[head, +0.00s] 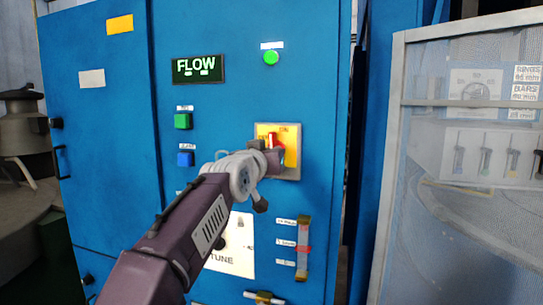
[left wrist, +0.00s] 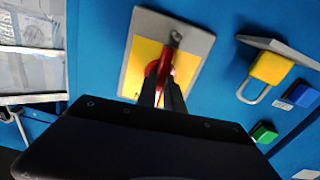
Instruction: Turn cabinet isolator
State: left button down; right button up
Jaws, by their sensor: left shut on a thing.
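The cabinet isolator has a red handle (head: 272,138) on a yellow plate (head: 290,143) with a grey surround, on the front of the blue cabinet. The lettering above the handle looks like "ON". In the left wrist view the red handle (left wrist: 152,68) stands in front of the yellow plate (left wrist: 136,70). My left gripper (head: 274,155) is at the isolator, and in the left wrist view its dark fingers (left wrist: 163,93) are shut on the red handle. The gripper hides the handle's lower part. My right gripper is not in view.
A yellow padlock (left wrist: 270,67) hangs beside the isolator. The blue cabinet (head: 320,200) also carries a green button (head: 182,121), a blue button (head: 185,159), a lit FLOW display (head: 198,68) and a green lamp (head: 271,58). A mesh-fronted case (head: 450,220) stands at the right.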

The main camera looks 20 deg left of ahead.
pick_arm(q)
jog(key=shift+f+m, duration=0.2)
jog(key=shift+m, duration=0.4)
jog(key=c, duration=1.5)
grip_release()
jog(key=shift+o, duration=0.2)
jog(key=shift+r, duration=0.1)
jog(key=shift+s, duration=0.3)
jog(key=s+b, duration=0.2)
jog(key=s, duration=0.6)
jog(key=shift+s+a+b, duration=0.15)
jog(key=shift+s+b, duration=0.1)
jog(key=shift+b, duration=0.05)
